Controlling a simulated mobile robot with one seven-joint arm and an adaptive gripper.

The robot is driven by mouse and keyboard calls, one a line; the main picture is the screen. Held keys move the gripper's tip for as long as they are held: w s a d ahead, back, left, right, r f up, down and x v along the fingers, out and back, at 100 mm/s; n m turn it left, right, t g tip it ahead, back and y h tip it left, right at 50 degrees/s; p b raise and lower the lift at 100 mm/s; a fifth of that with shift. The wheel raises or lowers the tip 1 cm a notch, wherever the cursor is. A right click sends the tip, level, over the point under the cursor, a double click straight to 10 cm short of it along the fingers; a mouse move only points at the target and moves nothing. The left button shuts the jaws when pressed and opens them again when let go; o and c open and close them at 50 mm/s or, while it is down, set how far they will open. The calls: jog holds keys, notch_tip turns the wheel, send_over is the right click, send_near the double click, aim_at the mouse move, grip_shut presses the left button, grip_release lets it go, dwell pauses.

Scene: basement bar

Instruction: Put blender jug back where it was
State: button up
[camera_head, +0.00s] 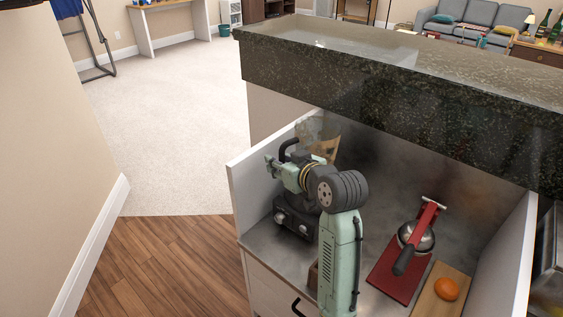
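The blender jug (318,128) appears as a clear, see-through shape above the recessed counter, at the left. A black curved handle (288,146) shows at its left side. A dark blender base (296,219) with knobs stands on the counter below, partly covered by my arm. My gripper (271,163) is at the left end of my pale green arm, close to the handle and above the base. My wrist hides part of the jug, so I cannot tell whether the fingers are closed on it or whether the jug touches the base.
A red citrus press (418,238) stands on the counter to the right. Beside it an orange (447,289) lies on a wooden board (431,304). White side panels flank the counter, and a raised dark stone bar top (400,75) runs behind it. Open floor lies left.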

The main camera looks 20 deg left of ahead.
jog(key=shift+r, duration=0.25)
jog(key=b+v, duration=0.1)
jog(key=v, duration=1.1)
